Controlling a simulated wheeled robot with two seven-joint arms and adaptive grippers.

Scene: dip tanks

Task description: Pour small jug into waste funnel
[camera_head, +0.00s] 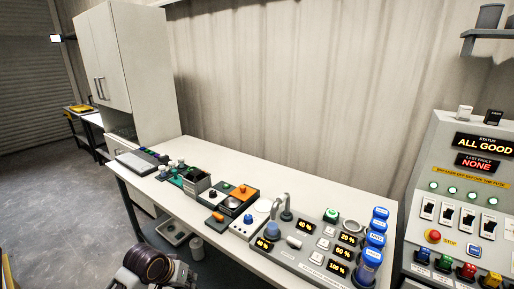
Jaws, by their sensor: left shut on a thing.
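My left gripper (160,270) is at the bottom edge, in front of the long table and below its front edge. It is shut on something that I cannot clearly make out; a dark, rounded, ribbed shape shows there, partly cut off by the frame. I cannot pick out the small jug or the waste funnel for certain. My right gripper is not in view.
The white table (225,152) carries small devices, a grey panel (318,268) with percent displays, and blue-capped containers (371,257) at its right. A control console (458,200) stands at right.

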